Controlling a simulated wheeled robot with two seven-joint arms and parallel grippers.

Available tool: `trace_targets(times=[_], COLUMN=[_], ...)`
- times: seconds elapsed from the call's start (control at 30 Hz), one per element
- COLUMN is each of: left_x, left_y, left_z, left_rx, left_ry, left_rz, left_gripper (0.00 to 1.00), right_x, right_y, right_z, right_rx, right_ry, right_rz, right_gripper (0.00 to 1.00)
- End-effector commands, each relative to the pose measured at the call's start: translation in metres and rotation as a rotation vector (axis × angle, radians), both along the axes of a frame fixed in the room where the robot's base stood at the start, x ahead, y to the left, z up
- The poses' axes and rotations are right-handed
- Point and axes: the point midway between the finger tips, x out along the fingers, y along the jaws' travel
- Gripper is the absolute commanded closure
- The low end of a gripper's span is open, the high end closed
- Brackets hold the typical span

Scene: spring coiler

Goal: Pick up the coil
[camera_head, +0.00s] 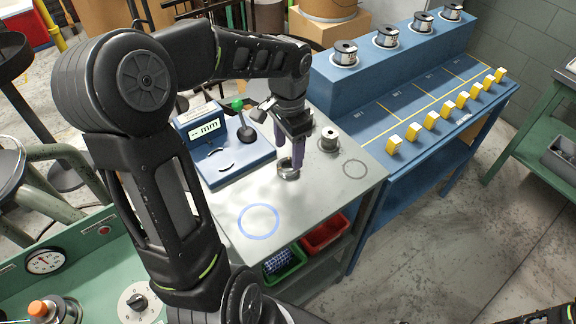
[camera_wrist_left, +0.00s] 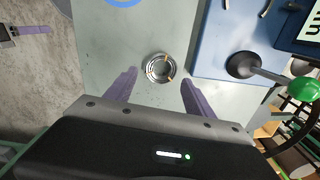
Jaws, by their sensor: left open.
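The coil (camera_head: 288,171) is a small round metal ring of wire lying on the grey bench top. In the left wrist view the coil (camera_wrist_left: 160,68) shows shiny windings with a copper-coloured strip across it. My left gripper (camera_head: 289,154) points down over the coil, its purple fingers open. In the wrist view the coil appears in the gap between the fingertips (camera_wrist_left: 159,78), with space on both sides; I cannot tell their exact height. My right gripper (camera_wrist_left: 35,29) shows partly at the left edge of the wrist view; its opening is unclear.
A blue gauge (camera_head: 222,155) with a green-knobbed lever (camera_head: 245,128) stands close left of the coil. A wire spool (camera_head: 329,138) stands to the right. A blue ring mark (camera_head: 258,221) lies on clear bench in front. Red (camera_head: 325,233) and green bins sit below.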

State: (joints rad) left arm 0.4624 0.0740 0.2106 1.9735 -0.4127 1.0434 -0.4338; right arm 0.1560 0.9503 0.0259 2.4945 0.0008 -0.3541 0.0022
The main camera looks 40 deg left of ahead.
Motion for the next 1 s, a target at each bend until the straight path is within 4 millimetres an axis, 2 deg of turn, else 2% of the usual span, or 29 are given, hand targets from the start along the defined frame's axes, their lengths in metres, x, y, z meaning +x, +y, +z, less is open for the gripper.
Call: trace_targets(times=[0.17, 0.4, 0.53, 1.0], left_x=[0.0, 0.001, 0.002, 0.002], left_y=[0.001, 0.003, 0.003, 0.003], left_z=[-0.004, -0.038, -0.05, -0.052], left_rx=[-0.001, -0.002, -0.001, 0.0], left_ry=[0.001, 0.004, 0.001, -0.001], left_rz=[0.001, 0.0, 0.0, 0.0], left_gripper=[0.38, 0.38, 0.38, 0.38], right_x=[0.0, -0.001, -0.001, -0.001], right_y=[0.0, 0.0, -0.001, -0.001], right_z=[0.002, 0.009, 0.01, 0.01], right_rx=[0.0, -0.003, -0.002, -0.002], right_ry=[0.001, 0.003, 0.004, 0.004], right_rz=[0.0, -0.001, -0.001, -0.001], right_gripper=[0.64, 0.64, 0.64, 0.64])
